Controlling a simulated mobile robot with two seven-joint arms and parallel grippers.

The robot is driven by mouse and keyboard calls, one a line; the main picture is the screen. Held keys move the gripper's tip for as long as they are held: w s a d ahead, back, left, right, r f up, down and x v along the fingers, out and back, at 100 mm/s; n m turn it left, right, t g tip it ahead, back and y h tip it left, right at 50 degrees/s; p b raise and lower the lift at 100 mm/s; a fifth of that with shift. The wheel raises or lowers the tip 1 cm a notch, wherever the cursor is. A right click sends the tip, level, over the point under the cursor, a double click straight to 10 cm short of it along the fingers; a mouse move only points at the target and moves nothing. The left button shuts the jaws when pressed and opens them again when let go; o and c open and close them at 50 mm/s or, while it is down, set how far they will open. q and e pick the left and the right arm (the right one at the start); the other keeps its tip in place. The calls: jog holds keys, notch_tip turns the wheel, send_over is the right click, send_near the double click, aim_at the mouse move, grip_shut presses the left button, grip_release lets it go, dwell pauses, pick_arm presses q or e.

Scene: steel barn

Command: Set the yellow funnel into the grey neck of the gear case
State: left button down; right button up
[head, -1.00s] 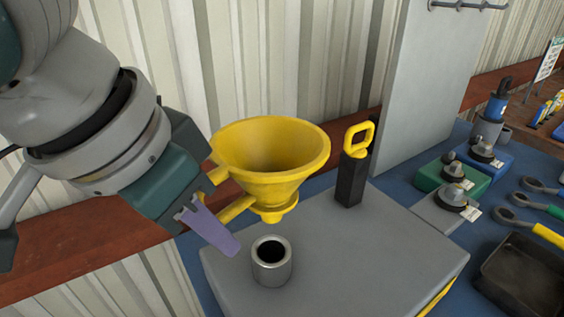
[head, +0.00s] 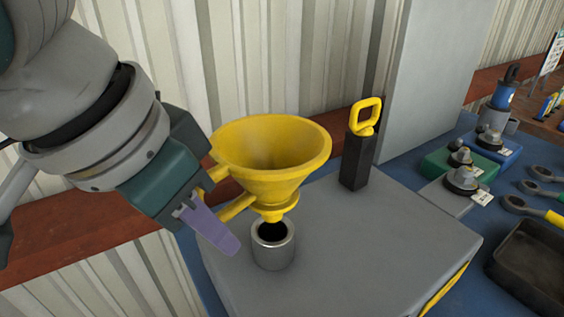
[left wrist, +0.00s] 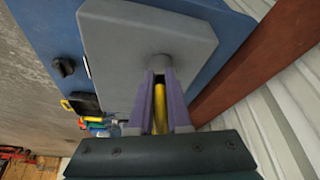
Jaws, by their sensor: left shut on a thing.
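The yellow funnel (head: 272,150) is upright in the head view, with its wide mouth up. My left gripper (head: 215,212) is shut on the funnel's side handle; the handle shows between the purple fingers in the left wrist view (left wrist: 160,108). The funnel's lower end is just above and in front of the grey neck's opening (head: 273,252) as seen; I cannot tell whether they touch. The neck stands on top of the grey gear case (head: 370,240). My right gripper is not in view.
A black post with a yellow ring handle (head: 359,150) stands on the case behind the funnel. To the right on the blue bench are a dark tray (head: 530,265), weight-like metal pieces (head: 465,175) and spanner-like tools. A corrugated wall is behind.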

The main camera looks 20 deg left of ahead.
pick_arm(q)
jog(key=shift+f, duration=0.2)
dwell(0.6)
jog(key=shift+f+b, duration=1.35)
jog(key=shift+f, duration=1.15)
jog(key=c, duration=0.8)
grip_release()
jog(key=p+v, duration=0.2)
jog(key=v, duration=0.8)
jog(key=shift+d, duration=0.1)
jog(key=shift+r, duration=0.1)
